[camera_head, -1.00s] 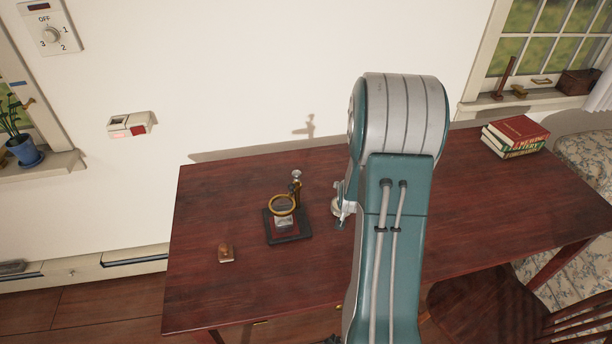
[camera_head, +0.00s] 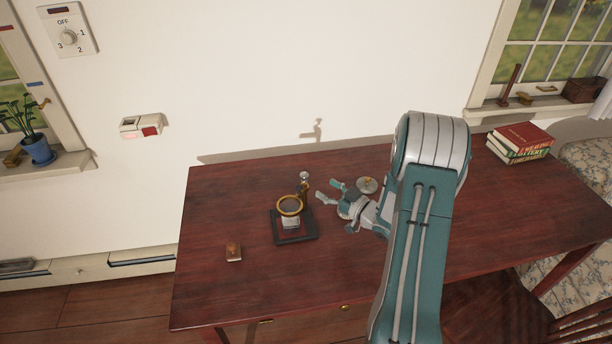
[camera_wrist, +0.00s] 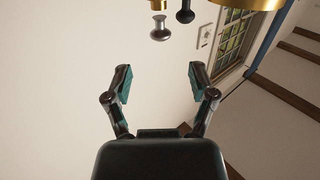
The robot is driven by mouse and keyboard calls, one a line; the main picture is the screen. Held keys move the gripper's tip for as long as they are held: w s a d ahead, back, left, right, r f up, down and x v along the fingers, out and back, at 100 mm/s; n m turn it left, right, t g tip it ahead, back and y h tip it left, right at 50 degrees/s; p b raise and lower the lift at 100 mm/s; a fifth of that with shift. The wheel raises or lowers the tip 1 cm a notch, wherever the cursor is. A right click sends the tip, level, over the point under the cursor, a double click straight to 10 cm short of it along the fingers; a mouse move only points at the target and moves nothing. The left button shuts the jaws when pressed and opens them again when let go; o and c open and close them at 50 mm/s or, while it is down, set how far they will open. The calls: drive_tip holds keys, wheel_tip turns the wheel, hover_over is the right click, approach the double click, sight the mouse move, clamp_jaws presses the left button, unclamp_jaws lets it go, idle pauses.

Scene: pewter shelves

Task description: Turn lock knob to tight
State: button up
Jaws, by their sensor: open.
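A magnifier stand with a dark square base (camera_head: 309,234) and a brass ring (camera_head: 290,205) stands on the desk. A silver knob (camera_head: 304,176) tops its short post. In the wrist view a silver knob (camera_wrist: 160,28) and a black knob (camera_wrist: 185,14) show near the top edge, beside part of the brass ring (camera_wrist: 250,3). I cannot tell which one is the lock knob. My gripper (camera_head: 328,192) is open and empty, just right of the post, its fingers pointing left towards it. In the wrist view my gripper (camera_wrist: 159,80) has its fingers apart, below the knobs, touching neither.
A round pale object (camera_head: 367,185) sits behind my gripper. A small brown block (camera_head: 233,252) lies left of the stand. Books (camera_head: 520,142) are stacked at the desk's far right. The wall stands close behind the desk (camera_head: 250,300). The desk's front left is clear.

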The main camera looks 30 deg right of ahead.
sight(304, 173)
drive_tip(key=x, duration=0.9)
clamp_jaws()
